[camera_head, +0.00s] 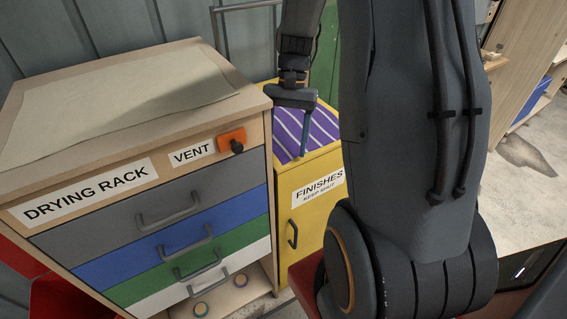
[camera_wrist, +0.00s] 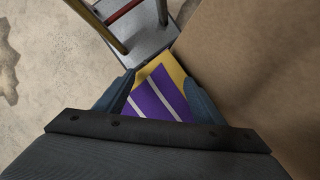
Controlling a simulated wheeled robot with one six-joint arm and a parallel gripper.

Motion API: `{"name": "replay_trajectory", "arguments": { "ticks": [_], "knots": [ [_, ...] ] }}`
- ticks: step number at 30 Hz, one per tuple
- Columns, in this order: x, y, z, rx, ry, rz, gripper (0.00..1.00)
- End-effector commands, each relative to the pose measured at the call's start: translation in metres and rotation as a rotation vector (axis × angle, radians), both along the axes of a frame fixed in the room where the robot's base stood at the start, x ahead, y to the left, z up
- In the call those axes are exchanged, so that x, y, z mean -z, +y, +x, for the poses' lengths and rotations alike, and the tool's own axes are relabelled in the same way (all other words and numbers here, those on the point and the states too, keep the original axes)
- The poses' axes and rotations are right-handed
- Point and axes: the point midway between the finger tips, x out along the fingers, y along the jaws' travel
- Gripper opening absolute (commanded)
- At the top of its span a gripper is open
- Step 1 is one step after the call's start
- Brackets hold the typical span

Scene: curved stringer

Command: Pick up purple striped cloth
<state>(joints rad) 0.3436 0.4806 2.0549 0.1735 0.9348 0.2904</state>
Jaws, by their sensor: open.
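The purple cloth with white stripes (camera_head: 318,132) lies on top of the yellow "FINISHES" cabinet (camera_head: 318,215). In the head view my arm hides part of it. My gripper (camera_head: 292,128) hangs over the cloth's left part, pointing down. In the wrist view the cloth (camera_wrist: 158,97) shows between the two fingers of my gripper (camera_wrist: 162,84), with the yellow cabinet top (camera_wrist: 178,68) beyond its edge. The gripper is open with nothing between the fingers. I cannot tell whether the fingertips touch the cloth.
The drying rack (camera_head: 95,188) stands close on the left, higher than the yellow cabinet, with a pale sheet (camera_head: 115,98) on top and an orange vent switch (camera_head: 232,140) on its front. Its brown side (camera_wrist: 255,75) rises beside my gripper. Open floor (camera_wrist: 45,75) shows at the wrist view's left.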

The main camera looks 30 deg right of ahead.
Motion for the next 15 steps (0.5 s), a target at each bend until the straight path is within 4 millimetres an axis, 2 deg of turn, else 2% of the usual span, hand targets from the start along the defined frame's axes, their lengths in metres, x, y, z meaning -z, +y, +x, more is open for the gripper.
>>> {"name": "replay_trajectory", "arguments": {
  "ticks": [6,15],
  "knots": [
    [0.0107,0.0024,-0.0032,0.001,0.001,0.0,0.62],
    [0.0115,0.0023,-0.0036,0.001,0.0,0.0,0.62]
  ]
}}
